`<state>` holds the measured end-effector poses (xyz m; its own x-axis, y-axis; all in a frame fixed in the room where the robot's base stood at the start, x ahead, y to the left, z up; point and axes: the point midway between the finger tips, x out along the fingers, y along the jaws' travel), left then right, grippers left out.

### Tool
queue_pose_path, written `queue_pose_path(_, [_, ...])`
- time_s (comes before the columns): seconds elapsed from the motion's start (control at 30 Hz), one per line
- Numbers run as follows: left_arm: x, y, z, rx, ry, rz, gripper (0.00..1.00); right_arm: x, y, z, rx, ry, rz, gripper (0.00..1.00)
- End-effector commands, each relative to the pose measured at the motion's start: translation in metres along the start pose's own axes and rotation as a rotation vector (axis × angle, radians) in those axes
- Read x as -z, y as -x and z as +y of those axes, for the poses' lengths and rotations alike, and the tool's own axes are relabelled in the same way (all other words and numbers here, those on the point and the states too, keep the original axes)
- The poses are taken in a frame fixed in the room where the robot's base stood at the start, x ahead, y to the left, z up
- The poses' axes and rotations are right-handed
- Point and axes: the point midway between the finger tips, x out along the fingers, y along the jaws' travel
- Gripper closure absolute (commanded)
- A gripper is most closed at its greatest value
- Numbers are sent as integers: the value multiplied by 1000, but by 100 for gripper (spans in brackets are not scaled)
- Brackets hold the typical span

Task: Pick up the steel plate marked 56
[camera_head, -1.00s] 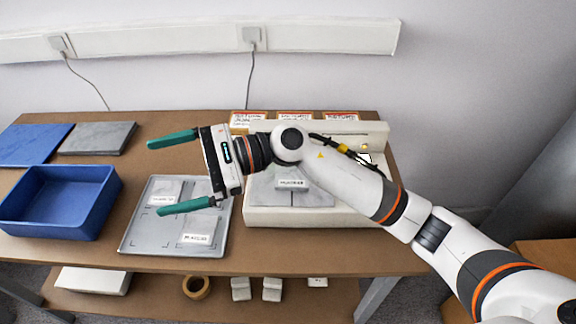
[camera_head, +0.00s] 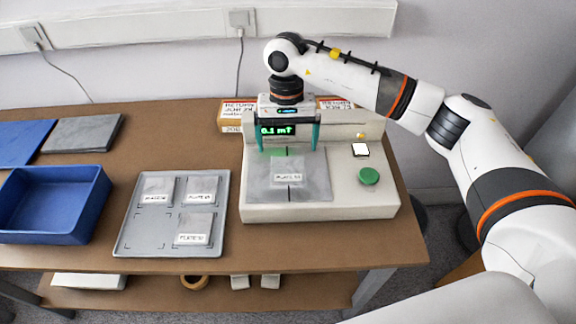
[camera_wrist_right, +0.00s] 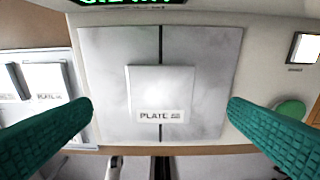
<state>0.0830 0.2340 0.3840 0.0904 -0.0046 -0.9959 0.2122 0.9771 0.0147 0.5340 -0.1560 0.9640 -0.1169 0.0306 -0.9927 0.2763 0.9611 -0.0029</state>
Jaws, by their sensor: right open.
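A square steel plate (camera_head: 288,172) with a white label lies flat on the grey platform of the calibration machine (camera_head: 318,212). It also shows in the right wrist view (camera_wrist_right: 160,85), centred between the fingers; its label reads PLATE, but the number is too blurred to read. My right gripper (camera_head: 289,149) points down over the platform, open and empty, its green fingers wide apart on either side of the plate. More labelled plates lie in the grey tray (camera_head: 148,228): upper left (camera_head: 157,188), upper right (camera_head: 202,189) and lower right (camera_head: 194,228). Their numbers are not clearly legible.
The machine has a green display (camera_head: 277,130) reading about 0.1 and a green button (camera_head: 369,176). A blue bin (camera_head: 52,236) stands at left, with a grey slab (camera_head: 84,133) and a blue one (camera_head: 22,142) behind. The tray's lower left place is empty.

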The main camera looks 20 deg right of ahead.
Motion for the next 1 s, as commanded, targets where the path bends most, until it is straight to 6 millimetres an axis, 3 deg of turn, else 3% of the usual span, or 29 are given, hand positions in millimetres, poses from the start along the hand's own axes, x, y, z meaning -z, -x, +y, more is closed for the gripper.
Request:
queue_pose_path(0.17, [0, 6, 0, 0, 0, 1, 64, 2, -11, 0, -1, 1, 3, 2])
queue_pose_path(0.5, [-1, 22, 2, -2, -1, 1, 64, 8, -55, -1, -2, 0, 2, 2])
queue_pose_path(0.77, [-1, 21, 2, -2, -1, 1, 64, 7, -58, -1, -3, 1, 0, 2])
queue_pose_path(1.0, [-1, 21, 2, -2, -1, 1, 64, 7, -58, -1, -3, 0, 0, 41])
